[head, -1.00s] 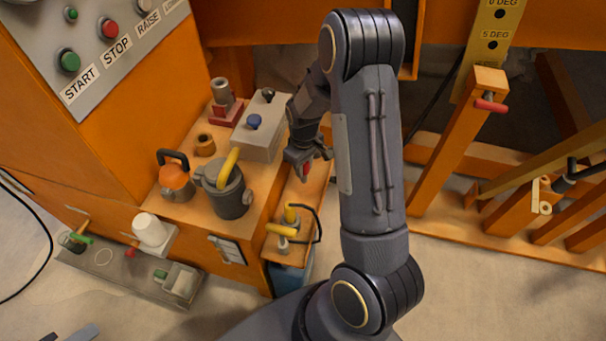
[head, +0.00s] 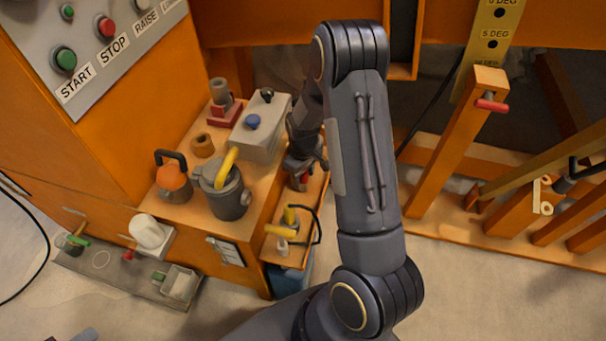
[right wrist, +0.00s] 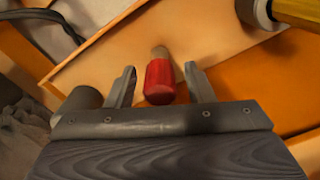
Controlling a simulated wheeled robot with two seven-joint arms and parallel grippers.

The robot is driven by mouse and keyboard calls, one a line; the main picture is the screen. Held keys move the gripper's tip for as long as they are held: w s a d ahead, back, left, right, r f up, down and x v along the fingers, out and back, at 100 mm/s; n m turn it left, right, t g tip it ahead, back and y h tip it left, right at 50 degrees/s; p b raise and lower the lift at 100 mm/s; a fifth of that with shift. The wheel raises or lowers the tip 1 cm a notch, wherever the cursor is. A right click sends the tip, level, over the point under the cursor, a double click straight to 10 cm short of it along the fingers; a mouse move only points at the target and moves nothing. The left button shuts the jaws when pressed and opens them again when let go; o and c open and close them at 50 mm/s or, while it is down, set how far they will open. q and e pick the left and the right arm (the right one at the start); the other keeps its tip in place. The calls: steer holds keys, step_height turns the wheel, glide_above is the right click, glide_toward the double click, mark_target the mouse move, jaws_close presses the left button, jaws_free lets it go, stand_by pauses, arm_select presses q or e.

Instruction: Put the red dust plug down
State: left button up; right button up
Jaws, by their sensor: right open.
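The red dust plug (right wrist: 160,84) stands on an orange wooden ledge (right wrist: 115,72), with a tan end showing beyond its red body. My right gripper (right wrist: 160,88) is open, its two fingers apart on either side of the plug, with a visible gap to each. In the head view the right gripper (head: 305,165) is low over the small ledge beside the bench, and the red plug (head: 300,183) shows just under it, partly hidden by the fingers. I do not see my left gripper.
The bench to the left holds a grey can (head: 228,196), an orange kettle-like pot (head: 173,180) and a grey box (head: 262,135). An orange post (head: 455,145) rises at right.

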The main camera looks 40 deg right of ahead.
steer(key=shift+r, duration=0.15)
steer(key=shift+r, duration=0.35)
step_height(320, 180, up, 11)
steer(key=p, duration=0.3)
steer(key=s+a+r+m+t+y, duration=0.1)
steer(key=s+a+r, duration=0.25)
steer(key=r, duration=0.25)
steer(key=s+a+r+m+t+y, duration=0.1)
steer(key=s+a+r+t+y, duration=0.15)
steer(key=s+r, duration=0.3)
steer(key=s+a+r+m+t, duration=0.2)
steer(key=s+a+r, duration=0.3)
steer(key=s+a, duration=0.3)
steer(key=s, duration=0.3)
steer(key=shift+s, duration=0.25)
